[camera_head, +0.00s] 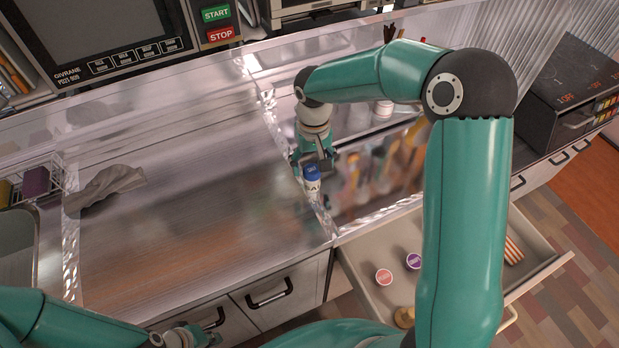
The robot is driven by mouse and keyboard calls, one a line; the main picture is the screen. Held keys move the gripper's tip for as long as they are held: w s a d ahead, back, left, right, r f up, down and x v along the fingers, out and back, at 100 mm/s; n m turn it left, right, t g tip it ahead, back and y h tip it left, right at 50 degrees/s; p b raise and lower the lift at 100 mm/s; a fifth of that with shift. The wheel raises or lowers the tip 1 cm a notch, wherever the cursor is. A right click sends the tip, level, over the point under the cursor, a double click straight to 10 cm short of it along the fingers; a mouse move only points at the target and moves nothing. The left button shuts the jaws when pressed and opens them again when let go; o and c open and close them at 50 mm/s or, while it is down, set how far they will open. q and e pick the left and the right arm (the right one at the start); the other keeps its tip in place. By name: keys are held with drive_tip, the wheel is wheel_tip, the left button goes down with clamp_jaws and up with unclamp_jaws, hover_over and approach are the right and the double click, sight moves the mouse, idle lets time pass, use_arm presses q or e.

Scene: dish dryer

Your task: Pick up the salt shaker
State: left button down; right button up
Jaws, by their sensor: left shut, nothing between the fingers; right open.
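The salt shaker (312,187) has a blue cap and a white label with dark letters. It stands near the front of the metal counter, by the seam between two counter sections. My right gripper (318,163) is open and right at the shaker, just behind its cap. I cannot tell whether the shaker is between the fingers, as the gripper is partly hidden by its own wrist. My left gripper (195,338) is shut and empty at the bottom edge, low in front of the cabinets and far from the shaker.
An open drawer (550,262) at the lower right holds a red-topped jar (383,277), a purple-topped jar (413,261) and a striped item (513,250). A grey cloth (108,187) lies near the sink at left. The left counter section (190,190) is mostly clear.

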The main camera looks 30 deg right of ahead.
drive_tip(key=f, duration=0.2)
drive_tip(key=f+p, duration=0.1)
drive_tip(key=f, duration=0.2)
drive_tip(key=shift+s+a, duration=0.15)
drive_tip(key=shift+a, duration=0.05)
drive_tip(key=c, duration=1.3)
drive_tip(key=shift+o, duration=0.2)
drive_tip(key=shift+r, duration=0.15)
